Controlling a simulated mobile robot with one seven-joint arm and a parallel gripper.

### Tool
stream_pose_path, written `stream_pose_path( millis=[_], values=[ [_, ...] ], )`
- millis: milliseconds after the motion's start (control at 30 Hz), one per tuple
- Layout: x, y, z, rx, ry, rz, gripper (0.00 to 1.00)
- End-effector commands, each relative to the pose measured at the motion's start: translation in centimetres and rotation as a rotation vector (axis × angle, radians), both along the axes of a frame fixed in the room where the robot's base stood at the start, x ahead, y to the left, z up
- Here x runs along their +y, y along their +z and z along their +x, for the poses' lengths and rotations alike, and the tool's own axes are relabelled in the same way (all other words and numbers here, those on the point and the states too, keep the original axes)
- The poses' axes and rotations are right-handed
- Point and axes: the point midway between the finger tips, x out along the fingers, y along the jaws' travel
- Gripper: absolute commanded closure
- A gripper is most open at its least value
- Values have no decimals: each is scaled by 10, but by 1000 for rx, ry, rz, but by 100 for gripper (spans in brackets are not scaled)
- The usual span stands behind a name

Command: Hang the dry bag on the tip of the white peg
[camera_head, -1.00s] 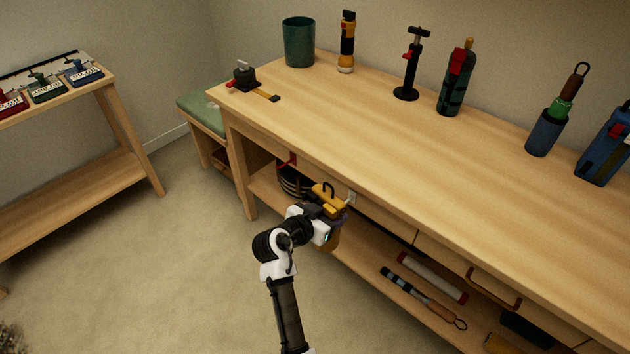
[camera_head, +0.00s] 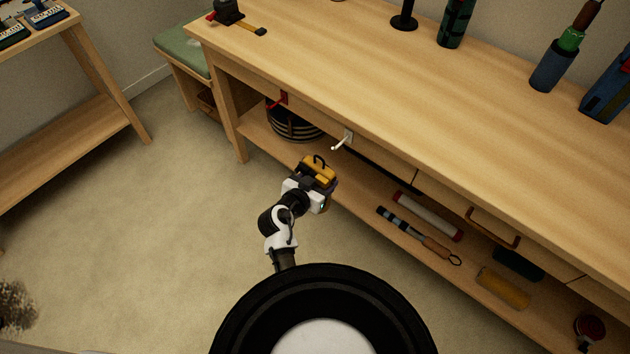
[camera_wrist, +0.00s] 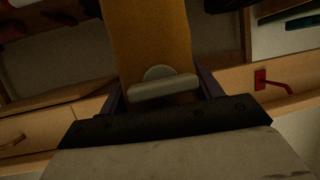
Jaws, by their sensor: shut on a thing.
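The dry bag (camera_head: 318,168) is yellow-orange with a black loop handle standing up at its top. My gripper (camera_head: 321,187) is shut on it and holds it in front of the workbench, above the floor. The white peg (camera_head: 340,143) sticks out from the bench's front edge, up and right of the bag in the head view. The bag's loop is apart from the peg. In the wrist view the yellow bag (camera_wrist: 150,40) fills the upper middle between my fingers, with a pale bar across it. The white peg cannot be made out there.
A red peg (camera_head: 277,101) sits further left on the bench front; it also shows in the wrist view (camera_wrist: 270,83). The lower shelf holds a striped round basket (camera_head: 295,123), a white roll (camera_head: 428,215) and tools. Open floor (camera_head: 170,240) lies left of my arm.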

Motion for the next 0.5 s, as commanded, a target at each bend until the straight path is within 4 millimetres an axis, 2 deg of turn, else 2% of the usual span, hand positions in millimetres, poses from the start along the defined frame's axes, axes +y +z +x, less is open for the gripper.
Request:
stream_pose_path(
  millis=[500],
  values=[
    [-18, -2, 26, -1, 0, 0, 68]
  ],
)
